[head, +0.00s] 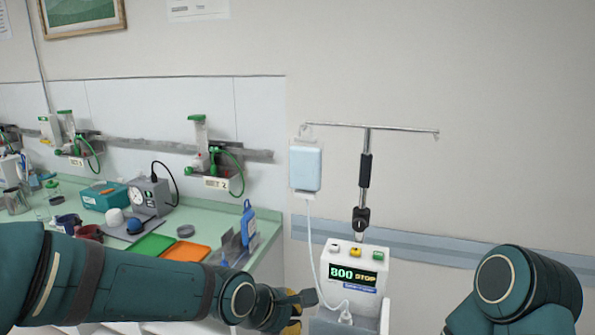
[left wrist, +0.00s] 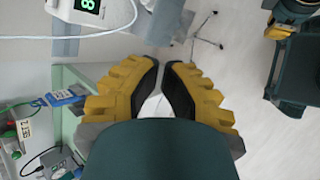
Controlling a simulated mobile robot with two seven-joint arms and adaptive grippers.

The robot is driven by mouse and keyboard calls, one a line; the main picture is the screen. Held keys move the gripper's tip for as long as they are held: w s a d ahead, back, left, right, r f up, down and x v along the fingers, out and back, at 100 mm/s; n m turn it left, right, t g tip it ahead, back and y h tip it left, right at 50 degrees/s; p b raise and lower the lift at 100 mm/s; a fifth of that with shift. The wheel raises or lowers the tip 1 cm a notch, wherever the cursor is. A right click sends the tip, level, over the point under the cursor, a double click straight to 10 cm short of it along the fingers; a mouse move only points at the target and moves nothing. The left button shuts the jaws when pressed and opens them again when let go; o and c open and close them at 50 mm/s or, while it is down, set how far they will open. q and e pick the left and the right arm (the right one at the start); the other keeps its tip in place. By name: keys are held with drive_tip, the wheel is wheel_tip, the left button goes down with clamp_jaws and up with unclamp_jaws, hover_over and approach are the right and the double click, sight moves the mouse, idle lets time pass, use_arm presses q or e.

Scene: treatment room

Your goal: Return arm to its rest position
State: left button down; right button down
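My left arm (head: 125,285) reaches in from the left in the head view. Its gripper (head: 304,302) is in front of the pump unit (head: 355,270), at its lower left. In the left wrist view the yellow, black-padded fingers of the left gripper (left wrist: 161,66) have tips close together with a narrow gap. Nothing is held between them, and how far they are open is unclear. My right arm (head: 520,285) shows at the lower right, bent, with its gripper outside the head view. A yellow and dark part (left wrist: 290,18) in the left wrist view may belong to it.
A drip bag (head: 306,168) hangs from the pole (head: 367,145), its tube running down to the pump. Open floor (left wrist: 235,75) lies below.

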use_arm(q)
drive_tip(key=s+a+f+m+g, duration=0.1)
drive_tip(key=a+f+m, duration=0.1)
drive_tip(key=f, duration=0.5)
drive_tip(key=s+a+f+m+g+y, duration=0.1)
drive_tip(key=s+f+m, duration=0.15)
drive_tip(key=f, duration=0.35)
drive_tip(key=a+f+m, duration=0.2)
drive_tip(key=f+m, duration=0.1)
drive_tip(key=f, duration=0.4)
drive_tip(key=s+a+f+m+g, duration=0.1)
drive_tip(key=s+a+f+m, duration=0.1)
drive_tip(key=s+f, duration=0.3)
drive_tip(key=s+a+f+m+g, duration=0.1)
drive_tip(key=s+a+f+m, duration=0.1)
drive_tip(key=s+f+m, duration=0.2)
drive_tip(key=shift+s+f+y, duration=0.4)
drive_tip(key=shift+f, duration=0.85)
